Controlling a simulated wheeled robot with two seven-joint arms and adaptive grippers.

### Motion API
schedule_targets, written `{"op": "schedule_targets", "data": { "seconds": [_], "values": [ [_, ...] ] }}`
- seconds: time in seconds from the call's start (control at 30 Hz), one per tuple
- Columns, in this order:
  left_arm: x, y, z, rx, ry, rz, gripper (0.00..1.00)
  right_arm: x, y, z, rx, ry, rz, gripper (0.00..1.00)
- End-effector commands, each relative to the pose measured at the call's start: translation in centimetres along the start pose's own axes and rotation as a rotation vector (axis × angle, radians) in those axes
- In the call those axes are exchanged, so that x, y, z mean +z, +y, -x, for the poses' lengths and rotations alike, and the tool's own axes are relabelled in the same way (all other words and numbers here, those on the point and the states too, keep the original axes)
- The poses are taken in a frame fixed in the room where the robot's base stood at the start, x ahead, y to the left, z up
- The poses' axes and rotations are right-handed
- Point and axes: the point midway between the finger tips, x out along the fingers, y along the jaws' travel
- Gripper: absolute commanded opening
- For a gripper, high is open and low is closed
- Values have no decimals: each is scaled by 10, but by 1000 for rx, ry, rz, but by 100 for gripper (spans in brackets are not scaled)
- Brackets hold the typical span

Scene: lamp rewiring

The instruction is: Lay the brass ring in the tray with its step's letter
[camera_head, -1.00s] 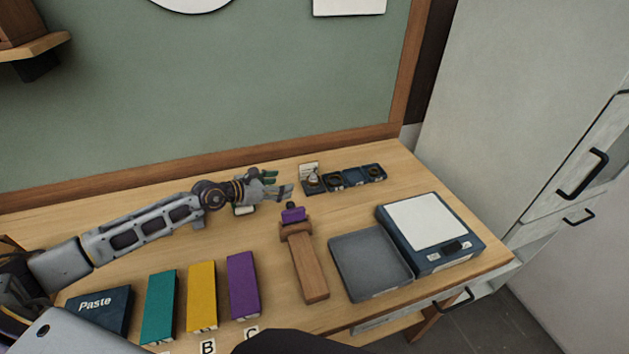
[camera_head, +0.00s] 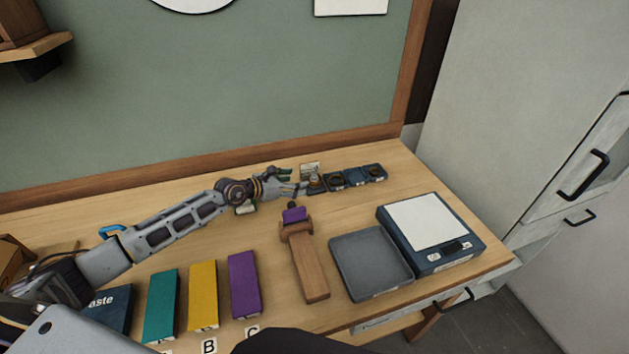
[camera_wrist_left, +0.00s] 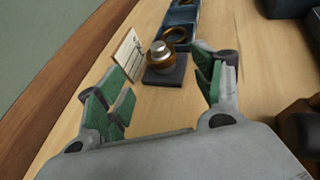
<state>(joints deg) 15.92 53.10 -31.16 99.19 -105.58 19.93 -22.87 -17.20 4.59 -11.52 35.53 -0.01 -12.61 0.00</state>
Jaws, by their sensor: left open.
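My left gripper (camera_head: 290,182) is open and empty at the left end of a row of small dark trays at the back of the table. In the left wrist view its green-padded fingers (camera_wrist_left: 163,95) are spread wide, short of a brass ring (camera_wrist_left: 160,62) that seems to sit around a silvery knob on a dark base (camera_wrist_left: 166,77). This piece also shows in the head view (camera_head: 315,181), small. Beyond it stand several dark blue trays (camera_head: 346,185), some with a ring-like thing inside. Letters on them are not readable. My right gripper is not in view.
A small white card (camera_wrist_left: 128,55) stands left of the base. A wooden stand with a purple top (camera_head: 304,262), a grey tray (camera_head: 370,265) and a scale (camera_head: 430,223) are nearer. Teal, yellow and purple blocks (camera_head: 243,285) lie in front, with letter cards (camera_head: 209,347).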

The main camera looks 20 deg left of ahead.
Motion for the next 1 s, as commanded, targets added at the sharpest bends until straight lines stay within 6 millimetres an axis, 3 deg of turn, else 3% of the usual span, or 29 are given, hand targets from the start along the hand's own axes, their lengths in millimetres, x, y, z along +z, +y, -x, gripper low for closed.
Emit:
{"op": "schedule_targets", "data": {
  "seconds": [0.33,1.0],
  "values": [
    [0,-1,-26,-1,0,0,67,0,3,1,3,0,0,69],
    [0,-1,-37,-1,-1,0,67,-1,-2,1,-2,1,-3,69]
  ]
}}
